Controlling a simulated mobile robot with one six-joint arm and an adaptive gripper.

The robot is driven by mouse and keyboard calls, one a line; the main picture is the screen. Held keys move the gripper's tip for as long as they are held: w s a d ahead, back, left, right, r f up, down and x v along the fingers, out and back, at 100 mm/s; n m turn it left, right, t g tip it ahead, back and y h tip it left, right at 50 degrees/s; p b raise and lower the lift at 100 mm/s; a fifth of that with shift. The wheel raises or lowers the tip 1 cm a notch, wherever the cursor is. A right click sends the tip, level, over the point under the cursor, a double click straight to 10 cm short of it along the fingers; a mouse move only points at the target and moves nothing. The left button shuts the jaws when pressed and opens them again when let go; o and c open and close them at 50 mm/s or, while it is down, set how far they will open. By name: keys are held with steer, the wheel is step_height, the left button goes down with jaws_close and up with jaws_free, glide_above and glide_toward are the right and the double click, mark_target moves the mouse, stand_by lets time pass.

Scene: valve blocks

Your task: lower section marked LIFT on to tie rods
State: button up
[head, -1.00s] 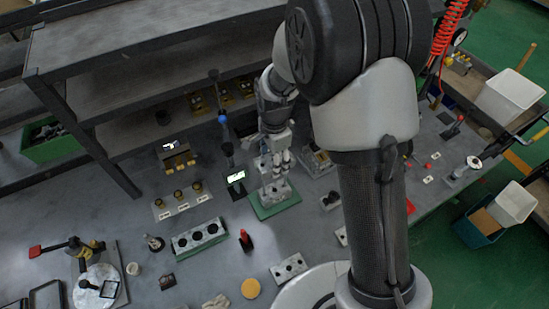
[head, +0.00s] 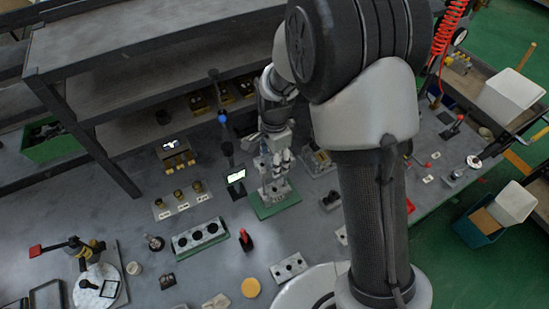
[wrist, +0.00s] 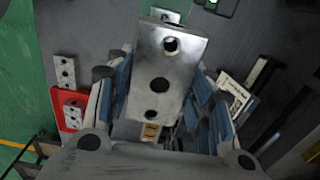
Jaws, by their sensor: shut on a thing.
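My gripper (wrist: 160,88) has its blue-padded fingers closed on both sides of a grey metal valve section (wrist: 172,48) in the wrist view. The section has a row of round holes in its upper face; I can read no LIFT mark on it. In the head view my gripper (head: 275,158) is over the green base plate (head: 288,206), and pale metal parts show between the fingers and the plate. The tie rods cannot be made out in either view. Whether the section touches anything below it is hidden.
A small lit display (head: 236,176) stands just left of the plate. A grey block with round holes (head: 200,238), a red-topped item (head: 245,239) and a yellow disc (head: 251,288) lie nearer. The shelf unit (head: 150,75) rises behind. A red tray (wrist: 66,108) shows in the wrist view.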

step_height(320, 180, down, 8)
steer(key=b, duration=0.5)
steer(key=shift+r, duration=0.2)
stand_by(2.3)
